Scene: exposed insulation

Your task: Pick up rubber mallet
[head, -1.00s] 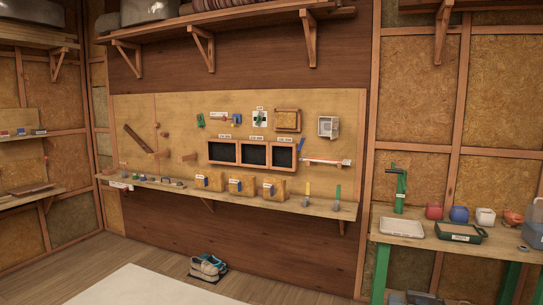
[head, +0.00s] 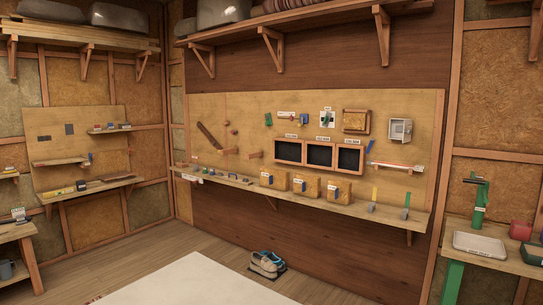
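I cannot make out a rubber mallet for certain in the head view. Small tools and blocks lie on the long shelf (head: 330,202) under the pegboard (head: 230,110), too small to name surely. More small items, one of them yellowish, lie on the lower left wall shelf (head: 92,188). Neither of my grippers is in view.
A green-legged workbench (head: 500,252) with a tray (head: 479,244) stands at the right. A wooden table (head: 20,233) with a dark mug (head: 6,268) is at the left edge. Shoes (head: 267,262) lie on the floor by a pale mat (head: 195,283). Wood floor shows on the left.

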